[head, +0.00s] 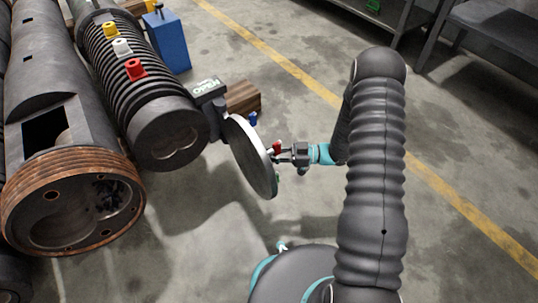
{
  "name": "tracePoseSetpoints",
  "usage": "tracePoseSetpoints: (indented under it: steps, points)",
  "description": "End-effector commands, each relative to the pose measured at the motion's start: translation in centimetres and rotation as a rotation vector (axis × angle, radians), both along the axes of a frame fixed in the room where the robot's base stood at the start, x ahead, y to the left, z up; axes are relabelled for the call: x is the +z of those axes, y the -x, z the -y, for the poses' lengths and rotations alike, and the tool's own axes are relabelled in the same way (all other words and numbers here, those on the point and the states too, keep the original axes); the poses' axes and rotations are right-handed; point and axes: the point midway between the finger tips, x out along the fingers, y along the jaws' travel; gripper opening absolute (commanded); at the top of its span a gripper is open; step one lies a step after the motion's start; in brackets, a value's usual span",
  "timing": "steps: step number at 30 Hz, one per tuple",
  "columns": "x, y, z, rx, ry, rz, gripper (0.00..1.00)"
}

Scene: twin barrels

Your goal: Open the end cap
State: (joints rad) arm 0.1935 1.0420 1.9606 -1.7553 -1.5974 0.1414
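The end cap (249,156) is a round grey disc with a bright rim. It is swung out from the ribbed dark barrel (160,118), whose end face with its twin bores is uncovered. The cap hangs on a dark hinge block (211,104) at the barrel's right side. A small red part (277,147) sits at the cap's right face. My gripper (283,154) is right of the cap, with its fingers at or close to the red part. The fingers are too small here to tell whether they are shut on it.
A larger dark barrel with a copper-coloured end (75,203) lies at the left. A wooden block (243,97) and a blue box (167,42) stand behind the cap. Grey benches (480,25) are at the back right. The floor around the yellow line is clear.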

Motion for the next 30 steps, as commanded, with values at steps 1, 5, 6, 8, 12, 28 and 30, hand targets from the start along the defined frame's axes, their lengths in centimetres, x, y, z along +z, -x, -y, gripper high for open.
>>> tracePoseSetpoints:
  steps: [1, 5, 6, 8, 12, 28, 30]
  points:
    - [0.06, -0.3, 0.0, -0.002, 0.001, 0.003, 0.0]
    - [0.07, -0.42, 0.09, 0.0, 0.001, 0.003, 0.0]
    - [0.07, -0.44, 0.14, 0.0, 0.001, 0.003, 0.0]
    - [0.08, -0.46, 0.14, 0.0, 0.001, 0.003, 0.0]
    - [0.08, -0.47, 0.11, 0.0, 0.001, 0.004, 0.0]
    - [0.03, -0.38, 0.25, -0.001, 0.001, 0.002, 0.41]
    - [0.02, -0.38, 0.41, -0.001, 0.001, 0.002, 0.41]
